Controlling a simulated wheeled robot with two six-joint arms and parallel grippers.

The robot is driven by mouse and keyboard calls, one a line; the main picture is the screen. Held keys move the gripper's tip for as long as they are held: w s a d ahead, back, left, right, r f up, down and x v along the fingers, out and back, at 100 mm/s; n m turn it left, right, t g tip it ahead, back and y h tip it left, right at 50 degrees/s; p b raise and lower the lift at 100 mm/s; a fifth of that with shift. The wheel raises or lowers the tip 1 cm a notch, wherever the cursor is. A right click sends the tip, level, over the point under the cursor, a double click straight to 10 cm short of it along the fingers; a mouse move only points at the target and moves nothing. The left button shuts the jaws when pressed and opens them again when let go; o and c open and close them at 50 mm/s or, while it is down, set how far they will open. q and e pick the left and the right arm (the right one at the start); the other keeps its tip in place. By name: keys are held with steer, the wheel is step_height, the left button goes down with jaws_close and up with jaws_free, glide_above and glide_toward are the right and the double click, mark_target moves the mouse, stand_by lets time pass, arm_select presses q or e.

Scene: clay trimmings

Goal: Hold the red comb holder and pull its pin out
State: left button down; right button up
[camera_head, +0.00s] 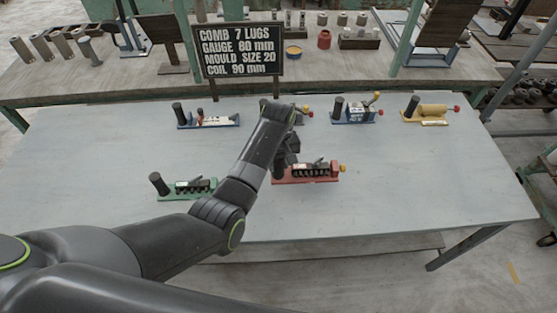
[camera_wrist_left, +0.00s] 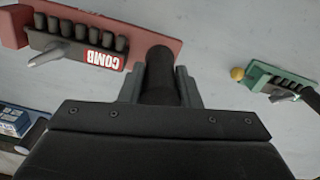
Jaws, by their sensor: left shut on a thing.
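The red comb holder (camera_head: 325,180) lies on the table right of my left gripper in the head view, with a black comb block on top. A yellow-orange knob (camera_head: 342,168) at its right end looks like the pin's head. In the left wrist view the red holder (camera_wrist_left: 172,47) shows at upper left with a "COMB" label; its pin end is out of that frame. My left gripper (camera_wrist_left: 160,88) is shut on the upright black post (camera_wrist_left: 160,60) at the holder's near end. In the head view this gripper (camera_head: 283,170) partly hides the post. My right gripper is not in view.
A green holder (camera_head: 172,197) lies left of the red one. Blue holders (camera_head: 190,126) (camera_head: 340,121) and a yellow one (camera_head: 410,118) stand in a back row; another is partly behind my arm. A sign (camera_head: 240,52) stands behind. The table's front right is clear.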

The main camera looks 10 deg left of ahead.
mark_target(278, 177)
arm_select(q)
steer(key=shift+f+b, duration=1.2)
steer(key=shift+f, duration=1.15)
steer(key=shift+s+f+b, duration=0.15)
steer(key=shift+f+b, duration=0.45)
steer(key=shift+f, duration=0.65)
steer(key=shift+r, duration=0.1)
steer(key=shift+p, duration=0.4)
steer(key=shift+f, duration=0.35)
